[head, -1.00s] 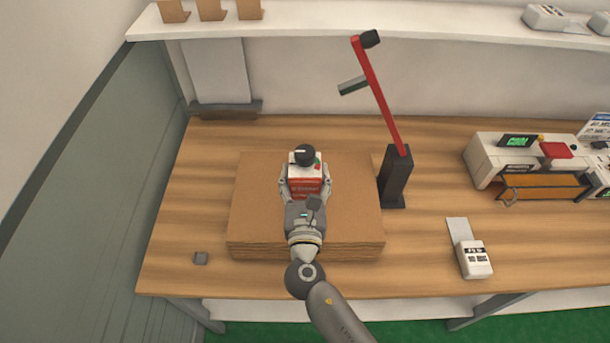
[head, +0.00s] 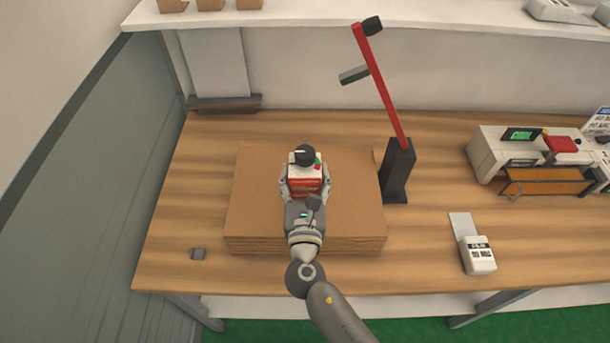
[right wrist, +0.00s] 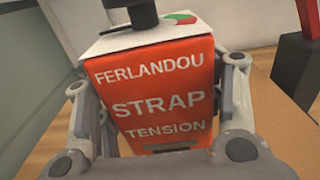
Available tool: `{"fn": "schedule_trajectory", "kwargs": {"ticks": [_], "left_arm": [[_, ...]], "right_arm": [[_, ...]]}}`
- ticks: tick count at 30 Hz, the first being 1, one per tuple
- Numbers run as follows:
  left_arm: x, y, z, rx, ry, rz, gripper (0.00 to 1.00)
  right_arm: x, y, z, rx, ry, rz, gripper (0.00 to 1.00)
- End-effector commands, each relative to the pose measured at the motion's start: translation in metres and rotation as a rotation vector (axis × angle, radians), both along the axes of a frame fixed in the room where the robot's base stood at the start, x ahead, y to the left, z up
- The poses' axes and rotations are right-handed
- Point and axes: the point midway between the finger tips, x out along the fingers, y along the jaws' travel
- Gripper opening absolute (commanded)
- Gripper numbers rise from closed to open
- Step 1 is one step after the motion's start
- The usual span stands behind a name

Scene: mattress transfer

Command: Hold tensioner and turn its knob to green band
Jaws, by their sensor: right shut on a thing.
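The tensioner (head: 306,182) is a red and white box with a black knob (head: 304,154) on top. It stands upright over the cardboard stack. In the right wrist view the tensioner (right wrist: 158,95) reads "FERLANDOU STRAP TENSION", and its white top carries a green and red band (right wrist: 180,19) beside the knob's dark base (right wrist: 131,14). My right gripper (head: 305,190) is shut on the tensioner, one finger on each side of the box. The knob's pointer and exact setting cannot be read. My left gripper is not in view.
The cardboard stack (head: 255,215) lies on the wooden table (head: 420,250). A red lever on a dark post (head: 397,170) stands just right of it.

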Motion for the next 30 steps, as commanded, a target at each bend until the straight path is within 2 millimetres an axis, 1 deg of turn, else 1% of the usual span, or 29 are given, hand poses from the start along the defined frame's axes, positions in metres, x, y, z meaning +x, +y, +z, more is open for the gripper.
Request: {"fn": "schedule_trajectory", "kwargs": {"ticks": [30], "left_arm": [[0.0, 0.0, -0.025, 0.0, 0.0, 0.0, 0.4]], "right_arm": [[0.001, 0.0, -0.026, 0.001, -0.006, 0.0, 0.04]]}}
